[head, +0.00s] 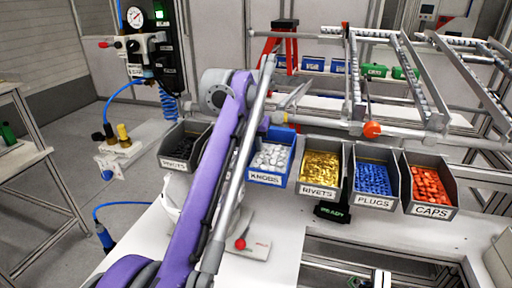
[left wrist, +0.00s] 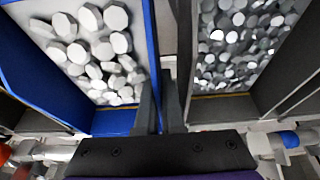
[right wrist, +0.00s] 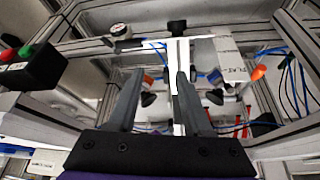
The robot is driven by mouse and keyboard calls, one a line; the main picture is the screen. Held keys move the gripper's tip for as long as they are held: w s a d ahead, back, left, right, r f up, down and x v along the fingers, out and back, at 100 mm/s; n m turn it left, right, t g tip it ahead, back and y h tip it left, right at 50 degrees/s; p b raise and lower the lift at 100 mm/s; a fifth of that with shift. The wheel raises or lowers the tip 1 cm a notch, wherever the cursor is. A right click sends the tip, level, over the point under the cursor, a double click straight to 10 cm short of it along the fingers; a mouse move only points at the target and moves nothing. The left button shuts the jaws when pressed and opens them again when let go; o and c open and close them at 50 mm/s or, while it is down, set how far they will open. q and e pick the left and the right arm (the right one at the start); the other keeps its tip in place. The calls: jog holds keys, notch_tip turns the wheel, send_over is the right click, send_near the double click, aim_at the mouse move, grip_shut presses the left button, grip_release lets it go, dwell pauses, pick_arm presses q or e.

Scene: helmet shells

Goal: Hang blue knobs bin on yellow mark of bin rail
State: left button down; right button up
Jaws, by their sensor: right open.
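The blue knobs bin (head: 268,179), full of white knobs, stands in the row of bins, between the dark bin at left and the rivets bin. My left arm passes in front of its left side. In the left wrist view the blue bin (left wrist: 110,122) is at left. My left gripper (left wrist: 160,90) has its fingers close together at the blue side wall, one on each side, and appears shut on it. A metal rail (head: 335,124) runs behind the bins. My right gripper (right wrist: 182,80) is open and empty, by a metal frame.
A dark bin (head: 176,162) stands left of the blue bin. The rivets bin (head: 316,191), plugs bin (head: 374,202) and caps bin (head: 431,210) stand to the right. Sloped roller tracks (head: 355,75) rise behind. The white table (head: 262,222) has some clear room in front.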

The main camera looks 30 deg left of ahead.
pick_arm(q)
jog(key=shift+f, duration=0.1)
dwell(0.3)
jog(key=c, duration=1)
grip_release()
jog(key=shift+w, duration=0.1)
jog(key=shift+o, duration=0.2)
jog(key=p+v, duration=0.2)
jog(key=v, duration=0.8)
jog(key=shift+r+p, duration=0.2)
jog(key=shift+p, duration=0.15)
jog(key=shift+s+d+r, duration=0.1)
jog(key=shift+s, duration=0.1)
